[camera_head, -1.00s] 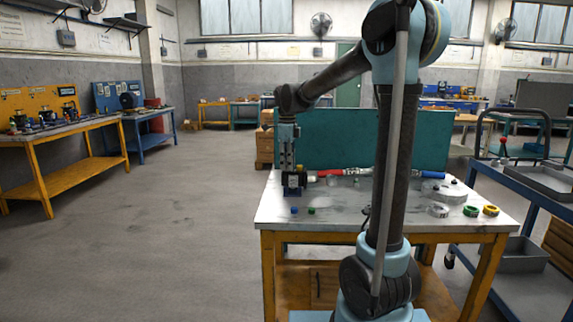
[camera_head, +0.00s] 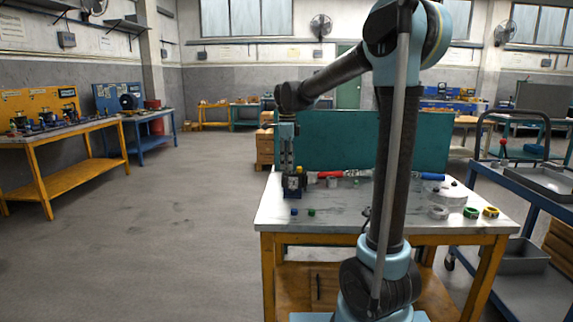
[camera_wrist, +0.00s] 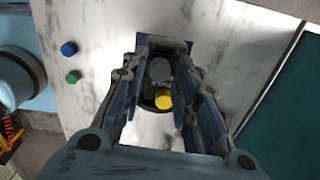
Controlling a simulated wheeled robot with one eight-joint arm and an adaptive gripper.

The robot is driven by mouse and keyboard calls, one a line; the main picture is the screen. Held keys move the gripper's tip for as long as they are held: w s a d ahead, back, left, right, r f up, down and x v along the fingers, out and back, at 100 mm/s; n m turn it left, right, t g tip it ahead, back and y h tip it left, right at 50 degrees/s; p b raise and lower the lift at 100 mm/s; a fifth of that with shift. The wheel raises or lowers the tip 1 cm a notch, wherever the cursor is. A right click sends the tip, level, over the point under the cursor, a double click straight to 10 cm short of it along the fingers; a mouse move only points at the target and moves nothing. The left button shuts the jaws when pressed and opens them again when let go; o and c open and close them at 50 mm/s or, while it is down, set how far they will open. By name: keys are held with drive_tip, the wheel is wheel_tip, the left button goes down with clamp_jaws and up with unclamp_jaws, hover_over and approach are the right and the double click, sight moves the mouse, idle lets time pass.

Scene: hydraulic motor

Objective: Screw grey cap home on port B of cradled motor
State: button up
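The motor (camera_head: 294,184) stands upright in its dark blue cradle (camera_wrist: 193,48) near the left end of the workbench. In the wrist view the grey cap (camera_wrist: 160,69) sits on top of the motor, with a yellow cap (camera_wrist: 163,99) beside it on the near side. My gripper (camera_wrist: 165,60) points down over the motor; it also shows in the head view (camera_head: 287,168). Its fingers stand apart on either side of the grey cap, with a gap visible around it. The port and threads beneath the grey cap are hidden.
A blue cap (camera_wrist: 69,48) and a green cap (camera_wrist: 73,77) lie loose on the workbench (camera_head: 340,214). A red-handled tool (camera_head: 330,173) lies behind the motor. A teal panel (camera_head: 340,140) stands along the back edge.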

drive_tip(key=n, duration=0.9)
idle(0.5)
clamp_jaws()
drive_tip(key=m, duration=0.5)
drive_tip(key=shift+f, duration=0.1)
drive_tip(key=shift+m, duration=0.3)
